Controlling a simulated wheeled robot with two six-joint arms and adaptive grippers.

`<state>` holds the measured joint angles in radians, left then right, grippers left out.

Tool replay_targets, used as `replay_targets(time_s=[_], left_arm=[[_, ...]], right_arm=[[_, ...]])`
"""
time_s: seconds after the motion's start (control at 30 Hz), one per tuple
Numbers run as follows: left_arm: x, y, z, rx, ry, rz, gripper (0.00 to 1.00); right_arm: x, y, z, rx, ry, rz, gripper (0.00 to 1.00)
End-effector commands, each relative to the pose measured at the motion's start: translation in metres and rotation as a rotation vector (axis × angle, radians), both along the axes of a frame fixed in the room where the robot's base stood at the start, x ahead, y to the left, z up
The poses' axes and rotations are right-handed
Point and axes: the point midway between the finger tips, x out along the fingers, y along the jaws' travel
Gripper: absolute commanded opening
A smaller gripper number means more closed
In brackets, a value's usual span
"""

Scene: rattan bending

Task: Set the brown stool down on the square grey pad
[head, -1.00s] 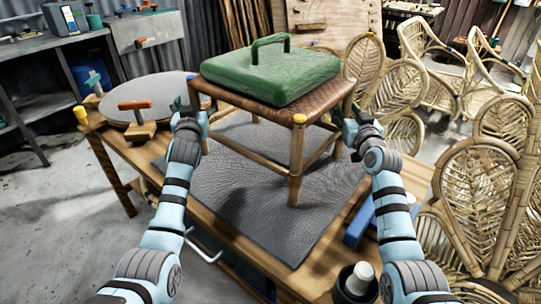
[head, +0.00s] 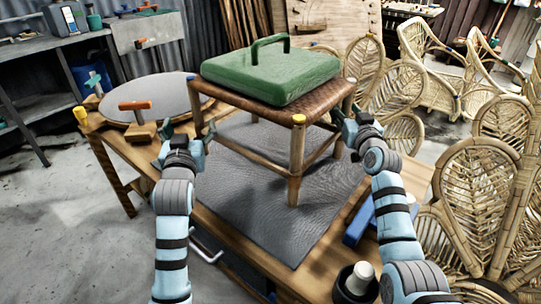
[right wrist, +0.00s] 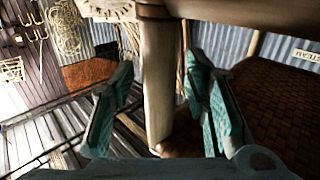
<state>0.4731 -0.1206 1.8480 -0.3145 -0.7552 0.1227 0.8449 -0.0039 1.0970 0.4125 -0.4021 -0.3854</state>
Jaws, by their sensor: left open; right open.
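The brown stool (head: 296,150) stands upright on the square grey pad (head: 262,215), its visible front leg resting on it; some other feet are hidden. A green handled block (head: 270,74) lies on its woven seat. My left gripper (head: 188,131) is open and empty, left of the stool and clear of it. My right gripper (head: 346,120) is open beside the stool's right side. In the right wrist view a stool leg (right wrist: 158,80) stands between its spread fingers (right wrist: 160,108), with gaps visible on both sides.
The wooden table (head: 315,262) carries the pad. A round grey disc (head: 165,98) and an orange-handled tool (head: 138,118) lie at left. A blue block (head: 357,224) and a dark cup with a white-topped item (head: 360,278) are at front right. Rattan chairs (head: 480,185) crowd the right.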

Motion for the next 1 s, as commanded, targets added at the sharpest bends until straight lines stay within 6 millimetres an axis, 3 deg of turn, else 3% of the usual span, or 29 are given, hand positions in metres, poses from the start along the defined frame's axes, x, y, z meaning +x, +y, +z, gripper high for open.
replay_targets(time_s=[0.17, 0.4, 0.73, 0.9, 1.0], left_arm=[[0.000, 0.000, 0.000, 0.000, 0.000, 0.000, 0.75], [0.000, 0.000, 0.000, -0.001, -0.001, 0.000, 0.75], [0.000, 0.000, 0.000, -0.001, -0.001, 0.000, 0.75], [0.000, 0.000, 0.000, -0.001, -0.001, 0.000, 0.75], [0.000, 0.000, 0.000, -0.001, -0.001, 0.000, 0.75]], right_arm=[[0.000, 0.000, 0.000, 0.000, 0.000, 0.000, 0.42], [0.000, 0.000, 0.000, 0.000, 0.000, 0.000, 0.75], [0.000, -0.003, 0.000, 0.000, 0.000, 0.000, 0.75], [-0.001, -0.032, 0.000, -0.002, 0.001, -0.003, 0.75], [-0.022, -0.037, -0.001, -0.003, -0.002, 0.000, 0.75]])
